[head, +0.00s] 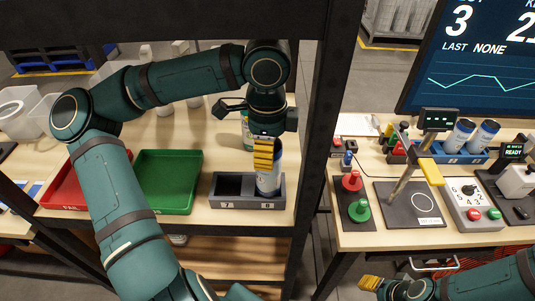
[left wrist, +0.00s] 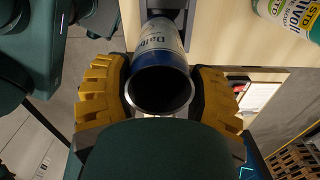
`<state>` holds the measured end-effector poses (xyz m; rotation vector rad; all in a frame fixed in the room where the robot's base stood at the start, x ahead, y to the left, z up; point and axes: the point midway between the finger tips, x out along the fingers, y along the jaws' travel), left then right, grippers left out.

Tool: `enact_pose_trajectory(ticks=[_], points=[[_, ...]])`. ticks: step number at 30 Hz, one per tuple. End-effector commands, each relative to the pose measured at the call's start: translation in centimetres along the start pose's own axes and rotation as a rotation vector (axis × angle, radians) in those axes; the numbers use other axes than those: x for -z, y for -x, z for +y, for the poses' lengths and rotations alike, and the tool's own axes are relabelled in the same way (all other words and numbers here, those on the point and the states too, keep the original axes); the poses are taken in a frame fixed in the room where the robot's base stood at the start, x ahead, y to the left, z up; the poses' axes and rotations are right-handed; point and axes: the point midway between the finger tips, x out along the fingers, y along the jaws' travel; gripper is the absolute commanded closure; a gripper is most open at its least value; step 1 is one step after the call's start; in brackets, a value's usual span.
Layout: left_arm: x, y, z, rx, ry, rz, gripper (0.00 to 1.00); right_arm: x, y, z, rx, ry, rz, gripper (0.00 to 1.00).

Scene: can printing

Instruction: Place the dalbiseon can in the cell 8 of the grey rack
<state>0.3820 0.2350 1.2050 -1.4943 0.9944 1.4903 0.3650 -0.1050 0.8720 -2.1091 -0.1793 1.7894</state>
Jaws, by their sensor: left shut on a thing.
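The dalbiseon can (head: 269,178), white and blue, is upright at cell 8 of the grey rack (head: 228,204), the right-hand cell. I cannot tell how deep its base sits in the cell. My left gripper (head: 265,153) is above the rack, shut around the can's upper part. In the left wrist view the can (left wrist: 165,45), its label partly readable, is between the yellow fingers of the left gripper (left wrist: 160,95). Cell 7 of the rack, to the left, is empty. My right gripper (head: 371,283) is low at the bottom right, its opening unclear.
A green and white can (head: 247,131) stands behind the held can and also shows in the left wrist view (left wrist: 292,14). A green tray (head: 166,180) and a red tray (head: 62,197) lie left of the rack. A dark post (head: 318,120) stands close on the right.

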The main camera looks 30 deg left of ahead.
Motion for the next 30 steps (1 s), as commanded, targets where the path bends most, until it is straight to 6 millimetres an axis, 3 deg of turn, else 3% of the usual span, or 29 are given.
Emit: enact_pose_trajectory(ticks=[5, 12, 25, 26, 28, 30], points=[[-0.2, -0.1, -1.5, -0.003, 0.002, 0.001, 0.55, 0.0, 0.1, 0.0, 0.0, 0.0, 0.0, 0.53], [-0.2, -3.3, -1.2, -0.003, 0.001, 0.001, 0.55, 0.0, -0.1, 0.1, 0.0, 0.0, 0.0, 0.53], [-0.2, -3.9, -1.3, 0.001, 0.004, -0.001, 0.55, -0.1, -0.4, 0.1, -0.001, 0.0, 0.0, 0.53], [-0.2, -3.9, -1.3, 0.001, 0.004, 0.0, 0.33, -0.1, -0.5, 0.1, -0.001, 0.0, 0.0, 0.53], [-0.2, -3.8, -1.3, 0.001, 0.003, 0.001, 0.09, -0.1, -0.4, 0.1, -0.001, 0.0, 0.0, 0.53], [-0.2, -3.8, -1.3, 0.0, 0.003, 0.001, 0.05, -0.1, -0.4, 0.1, -0.001, 0.0, 0.0, 0.53]])
